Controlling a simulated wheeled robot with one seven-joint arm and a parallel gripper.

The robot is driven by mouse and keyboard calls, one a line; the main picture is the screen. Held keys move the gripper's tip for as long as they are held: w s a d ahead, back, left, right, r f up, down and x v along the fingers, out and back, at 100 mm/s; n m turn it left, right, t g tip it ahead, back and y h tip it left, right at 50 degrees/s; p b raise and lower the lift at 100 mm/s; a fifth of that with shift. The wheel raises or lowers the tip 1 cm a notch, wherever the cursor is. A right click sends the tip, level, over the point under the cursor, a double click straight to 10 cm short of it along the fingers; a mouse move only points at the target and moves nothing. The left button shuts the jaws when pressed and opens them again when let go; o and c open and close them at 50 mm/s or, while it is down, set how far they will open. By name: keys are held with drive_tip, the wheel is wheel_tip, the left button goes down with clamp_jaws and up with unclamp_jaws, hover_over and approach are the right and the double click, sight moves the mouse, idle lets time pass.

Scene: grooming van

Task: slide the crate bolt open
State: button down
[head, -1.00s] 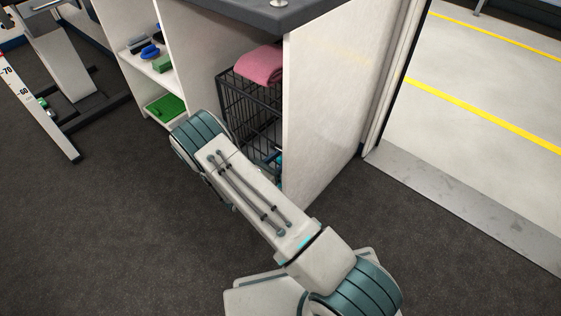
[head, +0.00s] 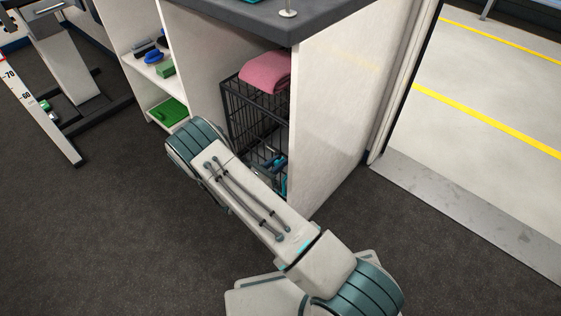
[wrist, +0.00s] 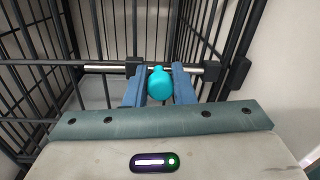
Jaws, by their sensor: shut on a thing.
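The black wire crate (head: 237,108) stands inside the cabinet in the head view, and its bars (wrist: 100,35) fill much of the wrist view. A silver bolt rod (wrist: 105,68) runs horizontally across the bars through black brackets (wrist: 133,64). A round teal knob (wrist: 160,84) is on the bolt. My gripper (wrist: 158,76) is shut on the knob, with one blue finger on each side. In the head view my arm hides part of the crate's front, and the knob cannot be made out clearly.
A pink folded towel (head: 265,72) lies on top of the crate. The cabinet's white side panel (head: 335,120) stands close to its right. Shelves on the left hold a green tray (head: 168,112) and small items. Dark floor (head: 100,230) on the left is clear.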

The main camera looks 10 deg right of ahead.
drive_tip(key=c, duration=1.2)
unclamp_jaws()
drive_tip(key=shift+w+a, duration=0.15)
drive_tip(key=shift+w, duration=0.05)
drive_tip(key=shift+c, duration=0.2)
drive_tip(key=p+v, duration=0.3)
drive_tip(key=v, duration=1.1)
drive_tip(key=shift+p, duration=0.4)
